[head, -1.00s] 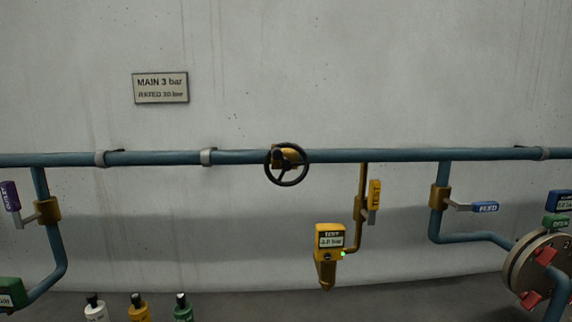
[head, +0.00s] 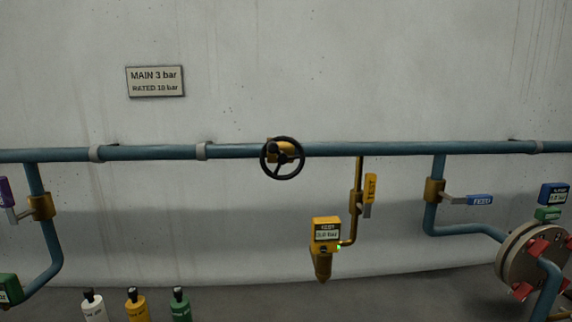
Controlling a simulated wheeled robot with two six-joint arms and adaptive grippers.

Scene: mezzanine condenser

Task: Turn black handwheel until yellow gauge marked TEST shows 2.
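The black handwheel (head: 283,174) sits on a brass valve body on the horizontal blue pipe (head: 350,149), near the middle of the head view. The yellow gauge (head: 326,232) hangs below and right of it on a thin brass branch pipe. Its small display seems to read 0.0 or 3.0 bar; the first digit is too small to tell. A green light shows at its lower right side. A yellow lever tag marked TEST (head: 371,188) hangs upright beside the branch valve. Neither of my grippers is in view.
A blue FEED lever (head: 480,200) and a round bolted flange (head: 533,254) are at the right. A purple lever (head: 4,192) is at the left edge. White, yellow and green bottles (head: 138,304) stand below.

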